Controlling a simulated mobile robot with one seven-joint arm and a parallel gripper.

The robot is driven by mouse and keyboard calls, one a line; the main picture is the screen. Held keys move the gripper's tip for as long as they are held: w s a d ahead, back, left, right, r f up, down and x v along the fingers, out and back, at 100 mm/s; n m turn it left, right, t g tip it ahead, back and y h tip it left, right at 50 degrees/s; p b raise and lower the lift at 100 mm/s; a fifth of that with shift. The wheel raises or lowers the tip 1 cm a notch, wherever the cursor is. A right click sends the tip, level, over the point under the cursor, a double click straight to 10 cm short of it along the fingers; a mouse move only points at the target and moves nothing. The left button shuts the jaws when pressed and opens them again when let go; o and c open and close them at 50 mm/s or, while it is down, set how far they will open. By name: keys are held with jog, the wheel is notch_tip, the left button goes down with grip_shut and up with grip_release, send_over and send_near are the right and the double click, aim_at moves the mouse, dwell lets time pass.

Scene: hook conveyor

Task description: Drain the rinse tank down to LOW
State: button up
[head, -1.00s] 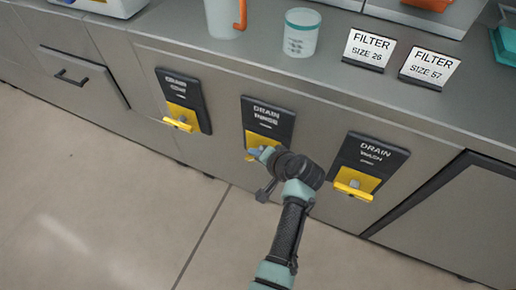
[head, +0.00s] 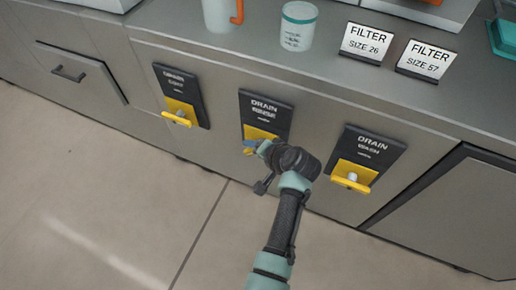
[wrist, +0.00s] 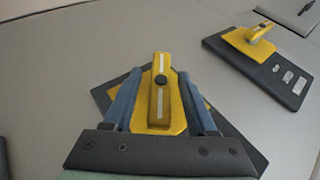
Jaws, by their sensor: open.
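The DRAIN RINSE panel (head: 264,112) is a dark plate with a yellow valve on the cabinet front, in the middle of three. My gripper (head: 252,146) is at its yellow part in the head view, and the arm hides much of it. In the wrist view the yellow handle (wrist: 160,92) with a pale stripe and dark centre knob stands between the two blue fingers of my gripper (wrist: 157,98). The fingers are open, one on each side, with gaps to the handle. No tank level shows in these views.
Another DRAIN panel (head: 180,95) is at left, the DRAIN WASH panel (head: 366,160) at right. A white cup with a teal rim (head: 299,26) and the FILTER SIZE 26 (head: 366,43) and FILTER SIZE 57 (head: 426,61) signs stand on the counter. The floor in front is clear.

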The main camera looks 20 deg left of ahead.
jog(key=p+v, duration=0.5)
jog(key=v, duration=0.8)
jog(key=shift+f, duration=0.1)
dwell(5.8)
jog(key=shift+c, duration=0.6)
